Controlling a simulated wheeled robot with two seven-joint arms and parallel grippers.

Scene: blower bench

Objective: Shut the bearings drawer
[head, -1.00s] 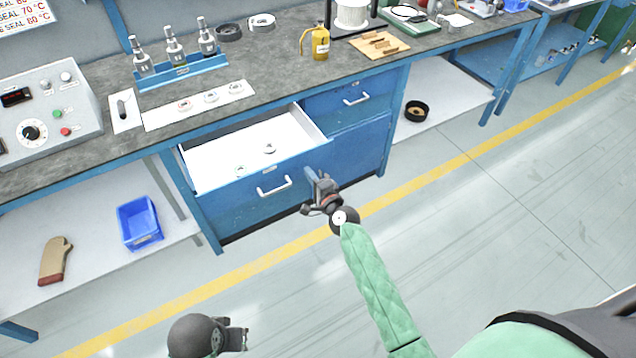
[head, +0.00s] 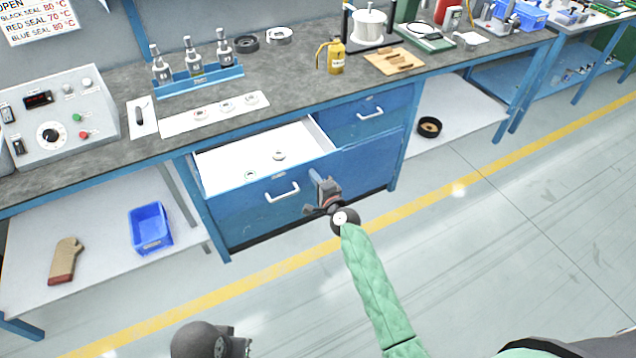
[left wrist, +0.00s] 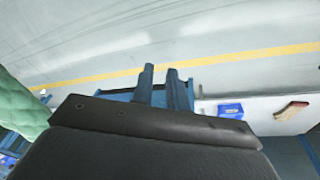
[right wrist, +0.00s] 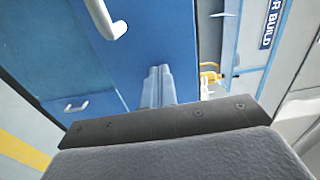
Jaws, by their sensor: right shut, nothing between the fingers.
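The bearings drawer (head: 245,215) stands pulled out under the bench. It has a blue front, a white inside and a white handle (head: 283,192). Two small ring-shaped bearings (head: 279,156) lie in it. My right gripper (head: 318,178) is shut and empty, close to the drawer front and right of the handle. In the right wrist view its closed fingers (right wrist: 158,86) point at a blue panel, with a white handle (right wrist: 106,18) at upper left. Whether they touch the front, I cannot tell. My left gripper (left wrist: 163,80) is open and empty, low and away from the drawer.
A closed drawer (head: 360,116) is right of the open one. The bench top (head: 290,85) carries a control box (head: 65,125), a blue rack (head: 200,80) and a yellow bottle (head: 336,58). A blue bin (head: 150,228) sits on the lower shelf. The floor in front is clear.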

